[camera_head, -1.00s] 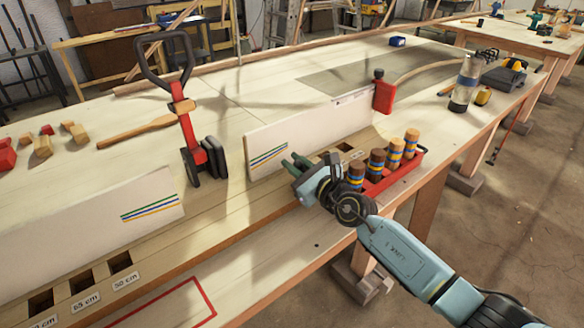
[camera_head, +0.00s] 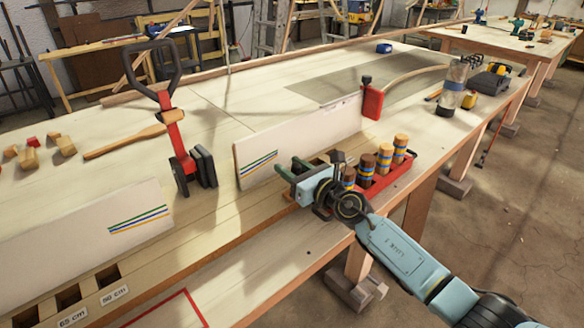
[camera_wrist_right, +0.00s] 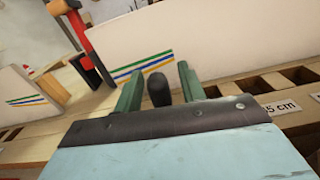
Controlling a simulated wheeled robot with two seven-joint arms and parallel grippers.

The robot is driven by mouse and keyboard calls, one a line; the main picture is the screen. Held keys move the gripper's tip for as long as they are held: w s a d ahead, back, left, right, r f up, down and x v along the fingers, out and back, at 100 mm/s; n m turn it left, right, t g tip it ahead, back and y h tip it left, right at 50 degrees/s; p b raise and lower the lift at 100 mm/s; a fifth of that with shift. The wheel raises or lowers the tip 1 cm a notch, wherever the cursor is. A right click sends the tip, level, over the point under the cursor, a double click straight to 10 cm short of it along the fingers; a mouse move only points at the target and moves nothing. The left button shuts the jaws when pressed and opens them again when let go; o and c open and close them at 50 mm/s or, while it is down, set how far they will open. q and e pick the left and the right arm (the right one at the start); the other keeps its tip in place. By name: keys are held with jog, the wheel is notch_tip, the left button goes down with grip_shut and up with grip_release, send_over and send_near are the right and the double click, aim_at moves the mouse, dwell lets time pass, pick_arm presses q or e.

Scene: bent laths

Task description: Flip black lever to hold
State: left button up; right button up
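A short black lever knob (camera_wrist_right: 158,90) stands upright in the right wrist view, in front of the pale board with blue, green and yellow stripes. It shows between the two green fingers of my right gripper (camera_wrist_right: 160,88), with a gap on each side. In the head view my right gripper (camera_head: 291,168) is at the board's near face, fingers apart; I cannot make out the knob there. Nothing is seen held. My left gripper is not in view.
A tall red lever with a black loop handle (camera_head: 166,66) stands left of the striped board (camera_head: 300,138). A red tray (camera_head: 398,178) of banded wooden pegs is close to my right gripper. Slots labelled in cm line the bench's front. A bottle (camera_head: 452,88) stands farther right.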

aim_at(300, 172)
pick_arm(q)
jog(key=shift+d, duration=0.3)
pick_arm(e)
jog(key=shift+d, duration=0.1)
jog(key=shift+s+d+p, duration=0.2)
jog(key=shift+s+p, duration=0.1)
jog(key=shift+s, duration=0.05)
jog(key=p+v, duration=0.2)
jog(key=v, duration=0.3)
jog(key=shift+s+r, duration=0.1)
jog(key=shift+r, duration=0.05)
jog(key=v, duration=0.6)
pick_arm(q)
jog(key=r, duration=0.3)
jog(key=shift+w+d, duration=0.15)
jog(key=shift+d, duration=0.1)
pick_arm(e)
jog(key=shift+s+d, duration=0.4)
jog(key=shift+s, duration=0.1)
